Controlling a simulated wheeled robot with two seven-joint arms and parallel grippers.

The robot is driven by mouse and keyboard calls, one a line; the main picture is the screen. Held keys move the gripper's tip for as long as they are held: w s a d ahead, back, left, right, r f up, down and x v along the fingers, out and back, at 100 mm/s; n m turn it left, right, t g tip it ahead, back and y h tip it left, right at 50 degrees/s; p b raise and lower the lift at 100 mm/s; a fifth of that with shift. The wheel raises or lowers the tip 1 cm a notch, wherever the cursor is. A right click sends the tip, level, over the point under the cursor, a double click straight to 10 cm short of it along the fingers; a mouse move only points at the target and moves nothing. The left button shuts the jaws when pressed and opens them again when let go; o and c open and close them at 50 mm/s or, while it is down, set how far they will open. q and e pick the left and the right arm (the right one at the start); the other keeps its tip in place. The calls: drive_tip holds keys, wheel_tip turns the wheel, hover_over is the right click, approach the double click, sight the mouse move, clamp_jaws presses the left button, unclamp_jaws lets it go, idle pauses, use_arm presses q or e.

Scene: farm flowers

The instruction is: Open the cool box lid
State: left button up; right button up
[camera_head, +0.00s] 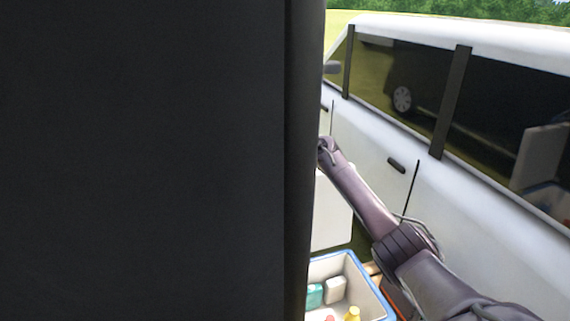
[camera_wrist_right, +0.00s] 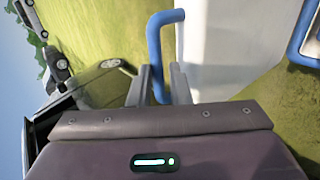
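The cool box (camera_head: 375,286) is at the bottom of the head view, with a blue rim and pale walls; its open top shows items inside. A white upright panel (camera_head: 333,212), apparently the raised lid, stands behind it, partly hidden. In the right wrist view a blue handle (camera_wrist_right: 157,50) stands beside a large white panel (camera_wrist_right: 225,50). My right gripper (camera_wrist_right: 161,88) has its fingers on both sides of the handle and appears closed on it. In the head view my right arm reaches away past the box, its gripper hidden. My left gripper is not in view.
A large dark surface (camera_head: 140,160) blocks the left half of the head view. A white van (camera_head: 375,140) with dark windows stands close on the right. Teal, white and yellow items (camera_head: 352,313) lie in the box. Grass and a parked car (camera_wrist_right: 100,85) show in the wrist view.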

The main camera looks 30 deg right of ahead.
drive_tip(key=shift+b+v, duration=0.35)
drive_tip(key=shift+v, duration=2.3)
drive_tip(key=shift+f, duration=0.1)
